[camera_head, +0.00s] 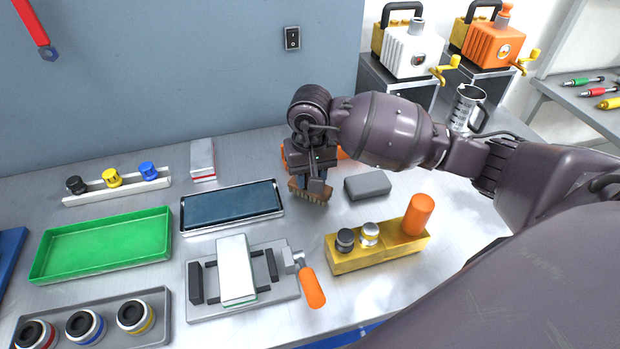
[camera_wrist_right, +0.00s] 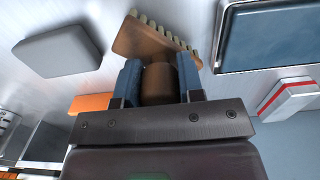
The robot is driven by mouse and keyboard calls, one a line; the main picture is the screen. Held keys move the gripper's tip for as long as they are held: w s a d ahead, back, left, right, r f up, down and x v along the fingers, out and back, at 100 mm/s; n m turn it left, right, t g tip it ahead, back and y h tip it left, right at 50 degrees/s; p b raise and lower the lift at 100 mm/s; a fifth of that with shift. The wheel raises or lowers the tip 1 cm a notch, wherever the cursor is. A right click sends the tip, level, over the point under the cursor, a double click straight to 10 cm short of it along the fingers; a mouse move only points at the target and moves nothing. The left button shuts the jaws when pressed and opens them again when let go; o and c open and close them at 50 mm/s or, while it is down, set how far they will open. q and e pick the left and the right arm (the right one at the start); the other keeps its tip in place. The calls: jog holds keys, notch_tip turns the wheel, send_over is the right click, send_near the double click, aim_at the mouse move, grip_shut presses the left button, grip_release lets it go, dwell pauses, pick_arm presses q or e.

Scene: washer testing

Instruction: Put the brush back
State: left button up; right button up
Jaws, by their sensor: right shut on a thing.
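The brush (camera_head: 311,193) has a brown wooden body with pale bristles along one edge. My right gripper (camera_head: 315,180) is shut on it, close over the table behind the yellow block. In the right wrist view the brush (camera_wrist_right: 158,40) sticks out beyond the blue fingers of the right gripper (camera_wrist_right: 160,82), which clasp its brown handle. I cannot tell whether the bristles touch the table. An orange thing (camera_head: 342,153) shows partly behind the gripper; most of it is hidden. My left gripper is not in view.
A grey block (camera_head: 367,185) lies just right of the brush. A dark blue panel in a tray (camera_head: 232,206) lies to the left. A yellow holder (camera_head: 375,251) and a clamp fixture (camera_head: 203,311) stand in front. A green tray (camera_head: 45,268) is far left.

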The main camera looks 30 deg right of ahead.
jog(key=shift+f, duration=0.55)
jog(key=shift+f, duration=0.1)
jog(key=o, duration=0.9)
notch_tip(320, 180, up, 12)
jog(key=shift+r, duration=0.15)
